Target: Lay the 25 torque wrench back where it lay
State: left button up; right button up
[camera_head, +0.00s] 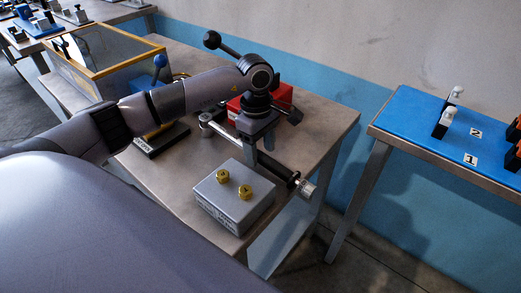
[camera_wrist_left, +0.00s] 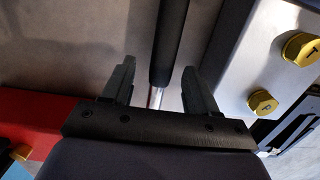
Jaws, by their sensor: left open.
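The torque wrench (camera_head: 276,168) has a silver head and shaft, a black grip and a silver knob at its end. It lies across the table beside the grey block, its knob end at the table's right edge in the head view. My left gripper (camera_head: 262,143) is over its middle, pointing down and open. In the left wrist view the black grip and a bit of silver shaft (camera_wrist_left: 165,50) show between the spread fingers (camera_wrist_left: 158,72), with gaps at both sides. Part of the shaft is hidden by the gripper. No 25 is readable. My right gripper is out of view.
A grey block (camera_head: 233,193) with two brass fittings stands close to the wrench. A red box (camera_head: 284,93) is behind the gripper. A yellow-framed case (camera_head: 95,62) and a black base (camera_head: 160,139) are at left. A blue-topped table (camera_head: 410,110) stands apart at right.

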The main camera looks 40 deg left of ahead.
pick_arm(q)
notch_tip(320, 180, up, 11)
jog(key=shift+a+b, duration=0.3)
jog(key=shift+a, duration=0.15)
dwell(0.4)
